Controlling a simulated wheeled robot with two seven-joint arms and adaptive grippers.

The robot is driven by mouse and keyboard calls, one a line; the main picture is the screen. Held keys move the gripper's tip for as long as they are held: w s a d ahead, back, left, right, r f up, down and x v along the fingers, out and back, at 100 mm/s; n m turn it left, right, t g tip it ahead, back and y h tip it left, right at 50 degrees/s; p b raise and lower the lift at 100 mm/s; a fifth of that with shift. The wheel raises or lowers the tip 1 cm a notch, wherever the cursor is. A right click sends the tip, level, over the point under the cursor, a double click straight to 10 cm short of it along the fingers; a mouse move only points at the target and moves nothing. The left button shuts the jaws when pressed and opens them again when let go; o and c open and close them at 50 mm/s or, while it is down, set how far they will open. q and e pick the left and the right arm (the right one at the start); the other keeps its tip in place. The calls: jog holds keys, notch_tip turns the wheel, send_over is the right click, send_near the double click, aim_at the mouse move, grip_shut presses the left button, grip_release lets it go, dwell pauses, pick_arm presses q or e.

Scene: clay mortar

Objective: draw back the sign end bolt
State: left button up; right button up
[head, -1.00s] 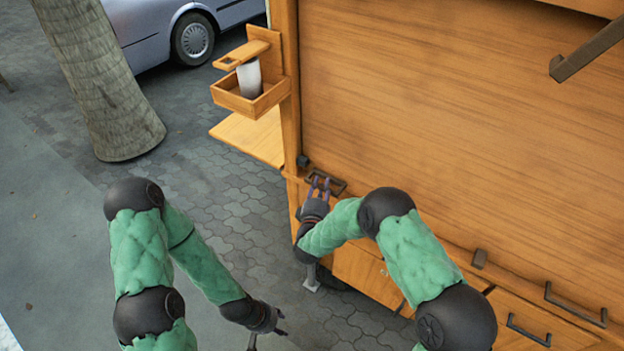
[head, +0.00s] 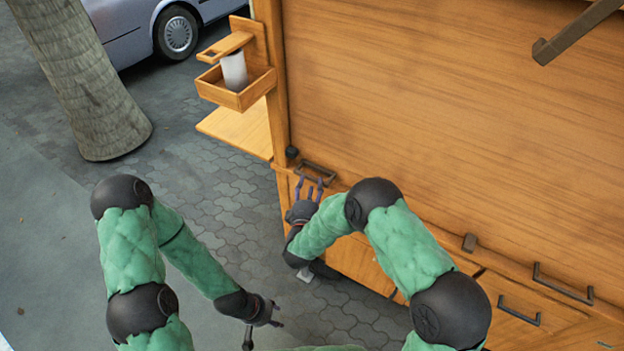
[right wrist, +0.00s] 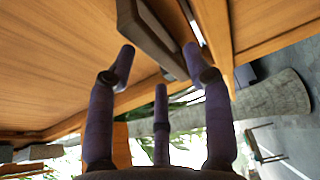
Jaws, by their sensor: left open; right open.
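A dark bar handle (head: 318,172) is fixed at the lower left corner of the kiosk's big wooden panel (head: 430,120). A small dark knob (head: 291,152) sits just left of it at the corner post. I cannot tell which of these is the sign end bolt. My right gripper (head: 309,186) is open just below the handle, its fingertips close to it. In the right wrist view the dark handle (right wrist: 160,35) lies ahead, between the spread fingers of the right gripper (right wrist: 160,58); contact is unclear. My left gripper (head: 279,311) is open and empty over the paving.
A wooden holder (head: 238,85) with a white cup juts from the kiosk's left side, above a low shelf (head: 240,130). A tree trunk (head: 80,80) and car stand behind. Paving at left is free.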

jog(key=v, duration=0.8)
jog(key=shift+s, duration=0.2)
jog(key=s+d+f+m+g+y, duration=0.25)
jog(key=f+m+g, duration=0.25)
jog(key=f, duration=0.3)
jog(key=s+d+f+m+g+y, duration=0.2)
jog(key=s+d+f+m+g, duration=0.15)
jog(key=f, duration=0.55)
jog(key=s+d+f+m+g+y, duration=0.1)
jog(key=s+f+m+g+y, duration=0.2)
jog(key=s+m+g, duration=0.5)
jog(key=s+f+m, duration=0.1)
jog(key=s, duration=0.9)
jog(key=shift+d+g, duration=0.2)
jog(key=shift+g, duration=0.15)
jog(key=shift+s+m, duration=0.1)
jog(key=shift+m, duration=0.15)
